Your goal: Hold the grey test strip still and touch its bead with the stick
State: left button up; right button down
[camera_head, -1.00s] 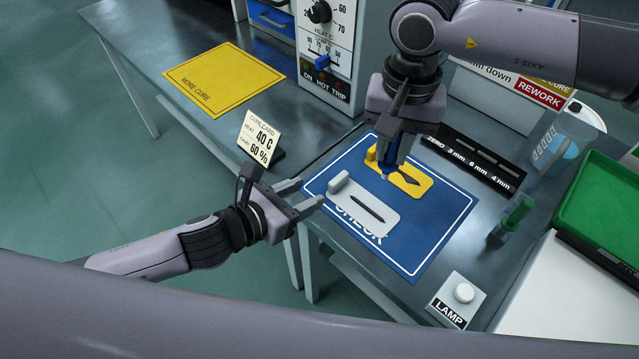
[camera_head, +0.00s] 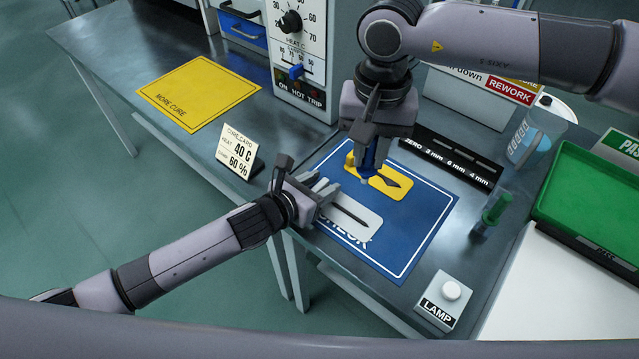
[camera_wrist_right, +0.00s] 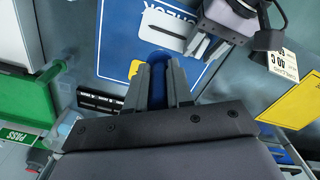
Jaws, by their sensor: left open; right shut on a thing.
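The grey test strip (camera_head: 362,224) lies on the blue CHECK mat (camera_head: 420,235), its dark bead (camera_head: 348,213) running lengthwise. It also shows in the right wrist view (camera_wrist_right: 164,32). My left gripper (camera_head: 327,189) is open at the strip's left end, its fingers around or just over the raised end block, which they mostly hide. I cannot tell whether they touch it. My right gripper (camera_head: 368,165) is shut on the blue stick (camera_wrist_right: 157,88), pointing down over the yellow strip (camera_head: 387,182), behind the grey one. The stick's tip is apart from the grey strip's bead.
A cure card (camera_head: 238,152) stands left of the mat. A dark gauge bar (camera_head: 450,160) lies behind it. A green-capped item (camera_head: 492,212), the lamp button box (camera_head: 446,299) and a green tray (camera_head: 590,205) are to the right. The mat's front right is clear.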

pick_arm(q)
jog(key=shift+c, duration=0.3)
grip_shut()
pick_arm(e)
jog(key=shift+w+d+f+g+y, duration=0.1)
jog(key=shift+d+f+g+y, duration=0.15)
jog(key=shift+f+y, duration=0.35)
jog(key=shift+w+d+f+g+y, duration=0.1)
jog(key=shift+d+f+g+y, duration=0.2)
jog(key=shift+f, duration=0.5)
jog(key=shift+w+d+f+g+y, duration=0.1)
jog(key=shift+d+f+g+y, duration=0.05)
jog(key=shift+f+y, duration=0.45)
jog(key=shift+y, duration=0.3)
jog(key=shift+w+d+f, duration=0.1)
jog(key=shift+d+f, duration=0.05)
jog(key=shift+f, duration=1.1)
jog(key=shift+w+d+f, duration=0.1)
jog(key=shift+d+f, duration=0.05)
jog(key=shift+f, duration=1.05)
jog(key=shift+d+f, duration=0.15)
jog(key=shift+f, duration=1.1)
